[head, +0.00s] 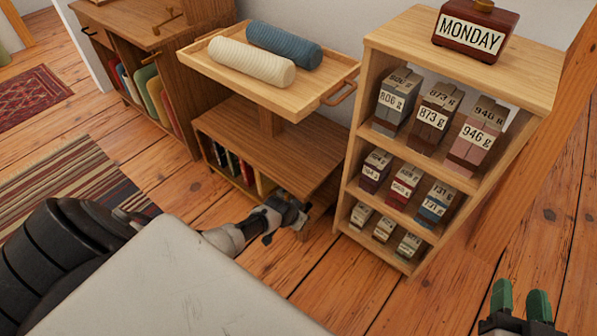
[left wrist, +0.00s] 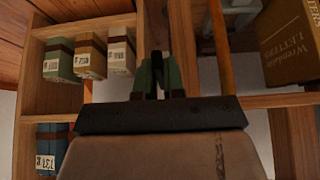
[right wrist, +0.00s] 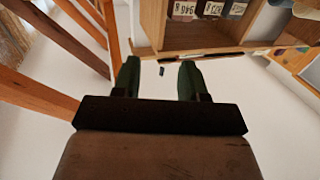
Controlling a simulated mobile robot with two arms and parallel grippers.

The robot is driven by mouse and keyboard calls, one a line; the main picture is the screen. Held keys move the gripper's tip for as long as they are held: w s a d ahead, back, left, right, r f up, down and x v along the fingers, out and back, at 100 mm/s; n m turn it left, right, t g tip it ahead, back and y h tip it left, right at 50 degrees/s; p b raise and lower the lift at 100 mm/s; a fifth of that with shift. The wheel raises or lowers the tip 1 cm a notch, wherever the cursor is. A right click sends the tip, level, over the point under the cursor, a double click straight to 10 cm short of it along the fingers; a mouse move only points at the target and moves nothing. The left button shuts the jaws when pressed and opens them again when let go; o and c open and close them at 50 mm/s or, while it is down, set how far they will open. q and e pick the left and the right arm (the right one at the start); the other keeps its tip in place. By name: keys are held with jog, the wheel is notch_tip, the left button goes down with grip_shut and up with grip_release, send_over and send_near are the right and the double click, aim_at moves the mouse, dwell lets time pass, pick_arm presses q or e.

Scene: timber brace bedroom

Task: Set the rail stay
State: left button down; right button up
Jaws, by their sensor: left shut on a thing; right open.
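My left gripper (head: 290,214) reaches in low at the front right corner of the wooden stand with the tray top. In the left wrist view its green fingers (left wrist: 160,76) are shut on a small dark piece (left wrist: 157,66), mostly hidden between them. I cannot tell whether that piece is the rail stay, or whether it touches the stand. My right gripper (head: 521,298) is at the lower right over the floor. In the right wrist view its green fingers (right wrist: 160,78) are apart with nothing between them.
The stand's tray (head: 196,60) holds a cream roll (head: 250,62) and a blue roll (head: 285,44). A wooden shelf unit (head: 390,32) with labelled boxes stands close to the right, with a MONDAY block (head: 475,30) on top. A cabinet (head: 125,40) is at left. Floor in front is clear.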

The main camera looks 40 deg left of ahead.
pick_arm(q)
jog(key=shift+r+g, duration=0.15)
jog(key=shift+g, duration=0.15)
pick_arm(e)
jog(key=shift+s+d+f+g, duration=0.1)
jog(key=shift+d+f+g, duration=0.05)
jog(key=shift+f+g, duration=0.35)
jog(key=shift+s+d+f+g, duration=0.1)
jog(key=shift+f+g, duration=0.3)
jog(key=shift+f, duration=0.05)
pick_arm(q)
jog(key=c, duration=1.2)
grip_release()
